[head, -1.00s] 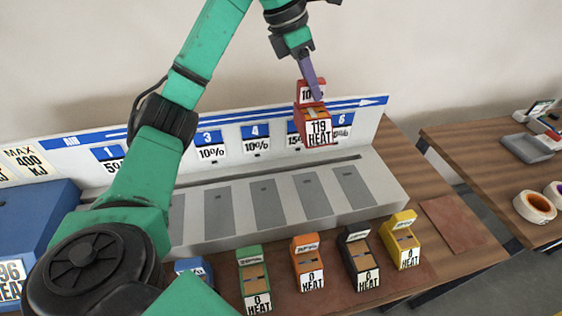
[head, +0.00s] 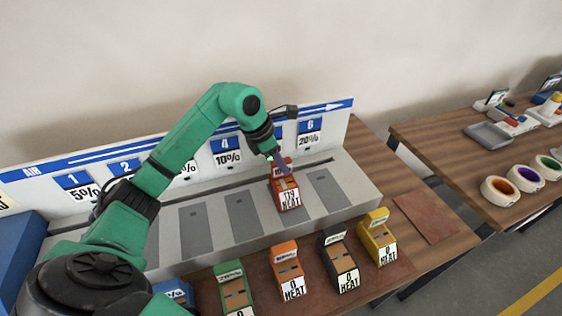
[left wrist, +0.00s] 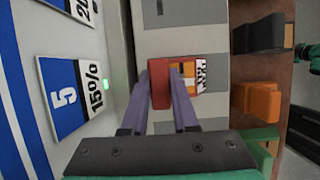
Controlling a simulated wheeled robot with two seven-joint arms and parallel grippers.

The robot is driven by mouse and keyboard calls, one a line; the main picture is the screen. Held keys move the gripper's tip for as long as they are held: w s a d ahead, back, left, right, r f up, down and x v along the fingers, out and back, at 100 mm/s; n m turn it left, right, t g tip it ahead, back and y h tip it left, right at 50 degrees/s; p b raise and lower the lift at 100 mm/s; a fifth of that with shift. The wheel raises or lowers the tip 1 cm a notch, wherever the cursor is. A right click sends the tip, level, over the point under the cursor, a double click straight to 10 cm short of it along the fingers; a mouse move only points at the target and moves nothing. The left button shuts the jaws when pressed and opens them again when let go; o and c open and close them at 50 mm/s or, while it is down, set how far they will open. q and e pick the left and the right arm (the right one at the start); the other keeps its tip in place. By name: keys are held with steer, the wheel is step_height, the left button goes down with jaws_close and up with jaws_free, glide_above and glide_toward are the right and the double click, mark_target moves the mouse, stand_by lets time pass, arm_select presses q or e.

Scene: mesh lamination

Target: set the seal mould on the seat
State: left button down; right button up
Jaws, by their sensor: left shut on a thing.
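The red mould (head: 287,192), labelled "119 HEAT", is over the fifth grey seat from the left, upright. It also shows in the left wrist view (left wrist: 160,85), with an orange top and its label towards the right. My left gripper (head: 279,164) comes down from the left and is shut on the red mould's back part; its purple fingers show in the left wrist view (left wrist: 167,90). The mould covers much of its seat, and I cannot tell whether it touches it. The sign "5, 15%" (left wrist: 67,95) stands beside it, with a small green light. My right gripper is not in view.
The sixth seat (head: 327,187) and the fourth seat (head: 228,218) are bare. In front stand a green mould (head: 235,290), an orange one (head: 288,270), a black one (head: 338,257) and a yellow one (head: 378,238). The number panel (head: 340,125) stands behind the seats.

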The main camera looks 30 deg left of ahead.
arm_select(q)
steer(key=shift+f, duration=0.15)
steer(key=c, duration=0.7)
jaws_free()
steer(key=shift+c, duration=0.2)
steer(key=shift+o, duration=0.3)
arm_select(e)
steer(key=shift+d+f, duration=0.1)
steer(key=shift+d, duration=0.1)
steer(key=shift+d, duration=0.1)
arm_select(q)
steer(key=shift+r, duration=0.2)
steer(key=b+v, duration=0.1)
steer(key=v, duration=1.1)
steer(key=shift+b, duration=0.4)
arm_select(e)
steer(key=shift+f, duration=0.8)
arm_select(q)
steer(key=shift+d+f, duration=0.1)
